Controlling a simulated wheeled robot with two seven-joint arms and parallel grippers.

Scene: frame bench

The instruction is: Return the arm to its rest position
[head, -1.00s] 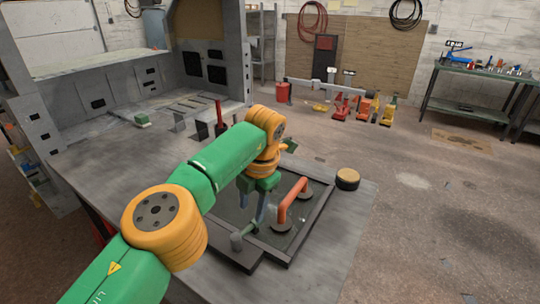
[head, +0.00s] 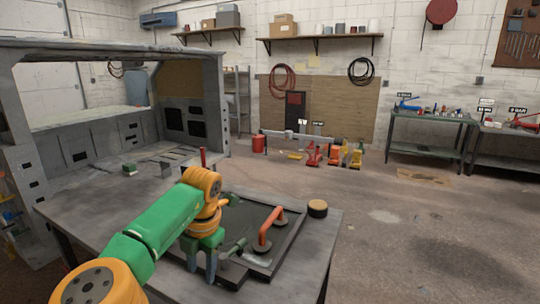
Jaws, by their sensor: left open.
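My left arm, green and orange, comes in from the lower left in the head view. Its gripper (head: 201,266) points down over the bench near the left edge of the dark flat frame. Its two grey fingers are apart with nothing visible between them. The dark frame (head: 286,243) lies on the grey bench (head: 98,218). An orange-handled lifter (head: 271,228) with round dark pads sits on the pane inside it, to the right of the gripper and apart from it. A grey handled tool (head: 234,250) lies near the gripper at the frame's left side. My right gripper is out of view.
A yellow-topped black round pad (head: 317,208) sits at the bench's right edge. A red upright piece (head: 203,157) and a small green block (head: 129,168) stand farther back. A grey cabin-like structure (head: 187,92) rises behind the bench. Open floor lies to the right.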

